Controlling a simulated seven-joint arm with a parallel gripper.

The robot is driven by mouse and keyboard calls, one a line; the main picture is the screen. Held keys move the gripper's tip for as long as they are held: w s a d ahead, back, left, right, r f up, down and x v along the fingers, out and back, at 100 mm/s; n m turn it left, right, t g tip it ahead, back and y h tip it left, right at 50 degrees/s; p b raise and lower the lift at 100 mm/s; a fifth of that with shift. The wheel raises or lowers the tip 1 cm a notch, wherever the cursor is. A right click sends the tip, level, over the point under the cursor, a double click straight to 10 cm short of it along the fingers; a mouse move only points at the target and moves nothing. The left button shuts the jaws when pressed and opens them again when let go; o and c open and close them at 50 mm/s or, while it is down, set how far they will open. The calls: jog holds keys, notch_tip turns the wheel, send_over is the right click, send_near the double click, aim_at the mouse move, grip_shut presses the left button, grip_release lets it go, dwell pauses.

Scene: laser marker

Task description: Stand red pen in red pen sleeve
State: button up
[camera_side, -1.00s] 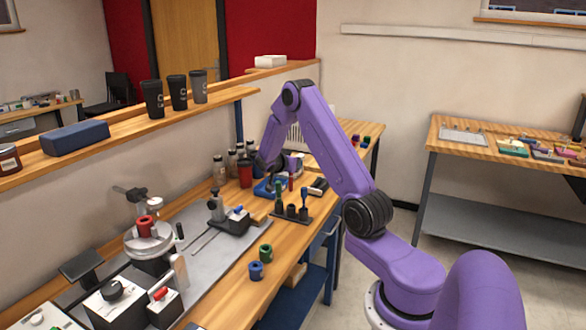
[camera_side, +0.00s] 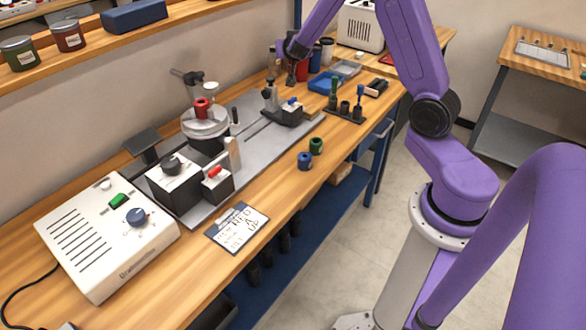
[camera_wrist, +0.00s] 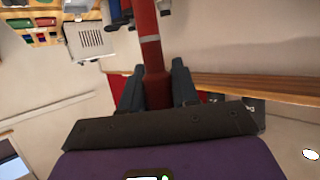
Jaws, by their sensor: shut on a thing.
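My gripper (camera_side: 292,50) is shut on the red pen (camera_wrist: 151,55), which stands out between the two fingers in the wrist view. In the side view the dark red pen (camera_side: 291,76) hangs below the fingers, above the back of the bench. A black rack (camera_side: 344,115) stands to the right, with a green pen (camera_side: 334,88) and a blue pen (camera_side: 360,94) upright in its outer holders. The middle black holder (camera_side: 345,108) looks empty. I cannot tell which of these is the red pen sleeve.
A blue tray (camera_side: 322,84) lies between my gripper and the rack. A red cup (camera_side: 303,71) and bottles stand close behind the pen. The laser fixture (camera_side: 270,98) is left of the rack.

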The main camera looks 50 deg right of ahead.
jog(key=s+a+r+n+t+y, duration=0.2)
jog(key=a+n+y, duration=0.3)
jog(key=a, duration=0.7)
jog(key=s+a+r+n+t+y, duration=0.2)
jog(key=a+n+y, duration=0.25)
jog(key=a, duration=0.75)
jog(key=a+r+n+y, duration=0.3)
jog(key=a+r+y, duration=0.1)
jog(key=r, duration=0.2)
jog(key=n+g+y, duration=0.1)
send_over(196, 101)
notch_tip(196, 101, down, 7)
jog(key=shift+r, duration=0.2)
jog(key=shift+f, duration=1.55)
jog(key=shift+f, duration=0.15)
